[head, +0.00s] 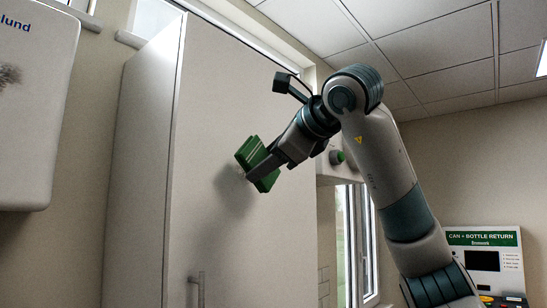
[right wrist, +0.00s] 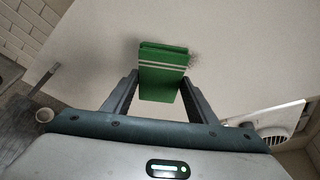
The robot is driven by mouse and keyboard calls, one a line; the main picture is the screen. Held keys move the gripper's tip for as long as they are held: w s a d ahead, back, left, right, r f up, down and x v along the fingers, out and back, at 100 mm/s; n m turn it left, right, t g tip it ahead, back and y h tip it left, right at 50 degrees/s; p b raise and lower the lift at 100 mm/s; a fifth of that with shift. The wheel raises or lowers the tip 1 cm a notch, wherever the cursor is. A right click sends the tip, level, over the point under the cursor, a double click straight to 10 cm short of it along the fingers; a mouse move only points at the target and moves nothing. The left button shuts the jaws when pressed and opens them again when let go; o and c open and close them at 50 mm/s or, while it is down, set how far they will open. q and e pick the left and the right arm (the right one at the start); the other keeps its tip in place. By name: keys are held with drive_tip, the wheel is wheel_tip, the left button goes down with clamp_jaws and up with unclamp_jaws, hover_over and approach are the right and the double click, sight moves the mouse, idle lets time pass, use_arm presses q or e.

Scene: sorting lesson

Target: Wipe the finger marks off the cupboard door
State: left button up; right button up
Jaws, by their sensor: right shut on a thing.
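The tall pale cupboard door (head: 215,110) fills the middle of the head view, with a bar handle (head: 197,290) low on its left side. My right gripper (head: 264,168) is shut on a green cloth (head: 251,153) with pale stripes and holds it at the door; I cannot tell whether it touches. In the right wrist view the cloth (right wrist: 163,72) sits between the fingers in front of the door (right wrist: 245,60). A dark smudge (right wrist: 194,59) shows beside the cloth's right edge, partly hidden by it. My left gripper is not in view.
A white wall unit (head: 38,100) with a grey smudge hangs at the left. A box with a green knob (head: 337,157) is right of the cupboard, above a window (head: 357,230). A bottle return machine (head: 485,262) stands at the far right.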

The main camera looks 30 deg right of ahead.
drive_tip(key=shift+w+a+p, duration=0.25)
drive_tip(key=shift+w+a, duration=0.1)
drive_tip(key=shift+w, duration=0.55)
drive_tip(key=shift+w+a+p, duration=0.25)
drive_tip(key=shift+w+a, duration=0.05)
drive_tip(key=shift+w, duration=0.6)
drive_tip(key=shift+w+a, duration=0.3)
drive_tip(key=shift+w, duration=0.6)
drive_tip(key=d, duration=0.1)
drive_tip(key=w+d, duration=0.1)
drive_tip(key=d, duration=0.1)
drive_tip(key=shift+d, duration=0.3)
drive_tip(key=shift+w+d, duration=0.4)
drive_tip(key=shift+d, duration=0.45)
drive_tip(key=shift+w+d, duration=0.35)
drive_tip(key=shift+d, duration=0.5)
drive_tip(key=shift+a, duration=0.2)
drive_tip(key=shift+s+a+b, duration=0.2)
drive_tip(key=shift+s+a, duration=0.1)
drive_tip(key=shift+a, duration=0.5)
drive_tip(key=shift+s+a+b, duration=0.2)
drive_tip(key=shift+s+a, duration=0.1)
drive_tip(key=shift+a, duration=0.5)
